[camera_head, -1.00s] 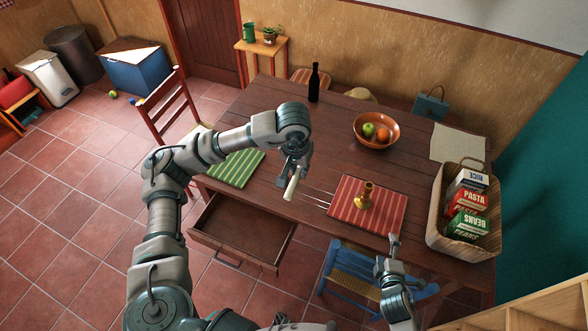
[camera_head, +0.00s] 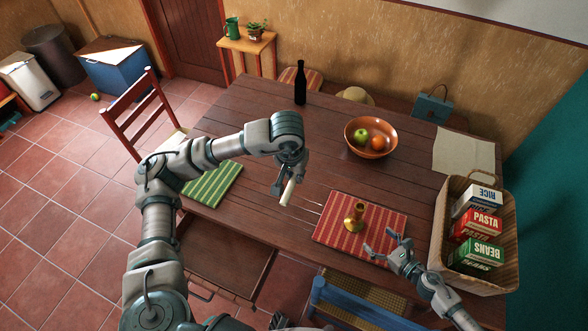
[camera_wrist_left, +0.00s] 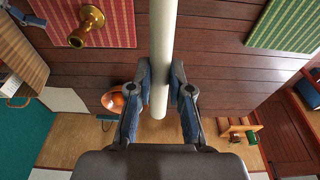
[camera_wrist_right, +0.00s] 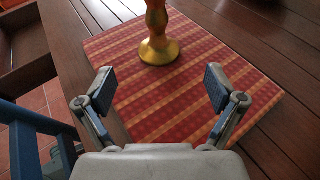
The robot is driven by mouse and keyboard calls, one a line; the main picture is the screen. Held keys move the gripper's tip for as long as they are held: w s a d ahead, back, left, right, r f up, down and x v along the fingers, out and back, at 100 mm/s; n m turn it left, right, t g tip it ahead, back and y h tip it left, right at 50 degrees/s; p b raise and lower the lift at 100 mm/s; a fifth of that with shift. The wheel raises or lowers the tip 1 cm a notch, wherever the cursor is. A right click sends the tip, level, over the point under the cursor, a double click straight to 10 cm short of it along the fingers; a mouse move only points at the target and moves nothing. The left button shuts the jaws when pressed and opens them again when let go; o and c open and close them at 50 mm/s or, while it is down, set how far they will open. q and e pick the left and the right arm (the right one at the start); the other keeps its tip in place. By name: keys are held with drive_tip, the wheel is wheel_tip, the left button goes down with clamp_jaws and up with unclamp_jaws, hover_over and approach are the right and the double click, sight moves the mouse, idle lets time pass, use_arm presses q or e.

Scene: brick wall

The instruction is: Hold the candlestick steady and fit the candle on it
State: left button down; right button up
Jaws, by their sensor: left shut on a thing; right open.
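A brass candlestick (camera_head: 355,216) stands upright on the red striped mat (camera_head: 333,238). It also shows in the right wrist view (camera_wrist_right: 158,36) and at the upper left of the left wrist view (camera_wrist_left: 87,24). My left gripper (camera_head: 284,186) is shut on the white candle (camera_head: 288,193), which it holds above the table, left of the candlestick. The candle (camera_wrist_left: 161,60) runs between the fingers in the left wrist view. My right gripper (camera_head: 381,247) is open and empty at the mat's near right edge, with the candlestick ahead of its fingers (camera_wrist_right: 158,90).
A wicker basket (camera_head: 447,233) with boxes stands on the right. An orange fruit bowl (camera_head: 362,151) and a dark bottle (camera_head: 300,83) stand farther back. A green striped mat (camera_head: 212,186) lies at left. An open drawer (camera_head: 232,255) and a blue chair (camera_head: 350,305) are in front.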

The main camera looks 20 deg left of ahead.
sight(358, 222)
use_arm(q)
drive_tip(key=shift+d+f, duration=0.1)
drive_tip(key=shift+d, duration=0.05)
use_arm(e)
drive_tip(key=shift+w+f, duration=0.1)
drive_tip(key=shift+f, duration=0.1)
use_arm(q)
drive_tip(key=shift+s+d, duration=0.1)
drive_tip(key=shift+s, duration=0.05)
drive_tip(key=shift+a+f+b, duration=0.75)
drive_tip(key=shift+f, duration=0.2)
use_arm(e)
drive_tip(key=x, duration=0.8)
drive_tip(key=shift+a, duration=0.4)
drive_tip(key=shift+w+a, duration=0.1)
drive_tip(key=shift+a, duration=0.15)
use_arm(q)
drive_tip(key=shift+d+f, duration=0.1)
drive_tip(key=shift+d, duration=0.15)
use_arm(e)
drive_tip(key=shift+w+a, duration=0.1)
drive_tip(key=shift+w, duration=0.05)
use_arm(q)
drive_tip(key=shift+d, duration=0.4)
use_arm(e)
drive_tip(key=shift+w+f, duration=0.15)
